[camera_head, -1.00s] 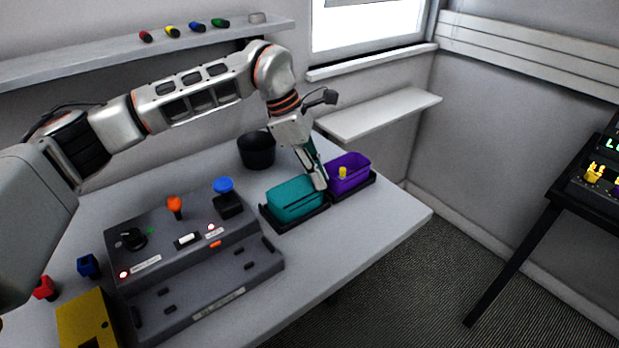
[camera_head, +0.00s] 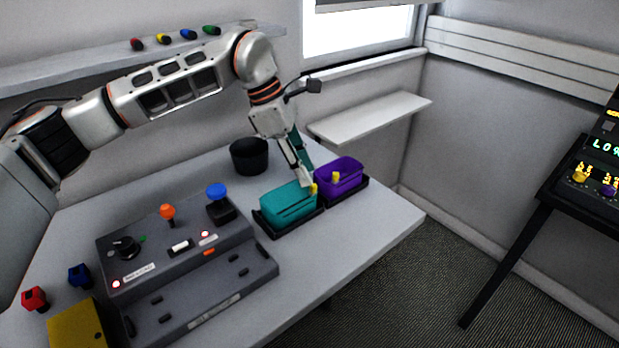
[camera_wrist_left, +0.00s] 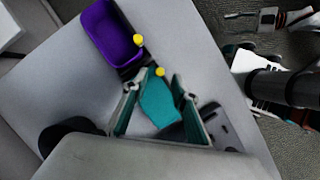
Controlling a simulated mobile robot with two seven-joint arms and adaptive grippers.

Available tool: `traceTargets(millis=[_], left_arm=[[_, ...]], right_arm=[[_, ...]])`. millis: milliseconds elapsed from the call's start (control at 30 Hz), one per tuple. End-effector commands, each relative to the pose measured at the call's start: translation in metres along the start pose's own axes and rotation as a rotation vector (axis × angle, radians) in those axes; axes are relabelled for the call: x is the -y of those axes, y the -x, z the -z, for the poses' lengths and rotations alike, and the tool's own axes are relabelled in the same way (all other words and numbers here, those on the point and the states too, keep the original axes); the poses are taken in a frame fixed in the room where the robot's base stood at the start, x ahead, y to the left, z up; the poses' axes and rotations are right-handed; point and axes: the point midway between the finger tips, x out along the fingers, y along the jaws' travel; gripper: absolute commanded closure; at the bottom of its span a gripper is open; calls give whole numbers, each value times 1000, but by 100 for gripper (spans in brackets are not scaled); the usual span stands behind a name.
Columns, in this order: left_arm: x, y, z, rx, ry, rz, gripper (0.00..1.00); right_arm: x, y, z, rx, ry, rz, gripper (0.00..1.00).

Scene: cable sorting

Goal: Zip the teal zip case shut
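The teal zip case (camera_head: 287,205) sits in a black tray on the table. Its top shows as a flat teal surface, with no open inside visible. A yellow zip pull (camera_head: 314,189) stands at its right end, and the pull also shows in the left wrist view (camera_wrist_left: 160,72). My left gripper (camera_head: 306,181) points down at that end, beside the pull. In the left wrist view its fingers (camera_wrist_left: 155,83) are apart, with the teal case (camera_wrist_left: 158,103) below between them and the pull just beyond the tips.
A purple case (camera_head: 340,180) with an open top and its own yellow pull stands close on the right. A black pot (camera_head: 249,156) is behind. A grey control panel (camera_head: 180,262) fills the table's left. The front right table is clear.

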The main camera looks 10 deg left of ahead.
Motion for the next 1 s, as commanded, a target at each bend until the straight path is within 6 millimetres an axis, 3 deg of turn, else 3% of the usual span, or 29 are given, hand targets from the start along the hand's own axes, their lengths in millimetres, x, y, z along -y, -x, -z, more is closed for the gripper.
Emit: traceTargets(millis=[200, 400, 1000], left_arm=[[-1, 47, 0, 0, 0, -5, 72], [-1, 74, 0, 0, -1, -2, 72], [0, 83, 0, 0, -1, 0, 72]], right_arm=[[0, 0, 0, 1, 0, 0, 60], [0, 0, 0, 1, -1, 0, 60], [1, 0, -1, 2, -1, 1, 60]])
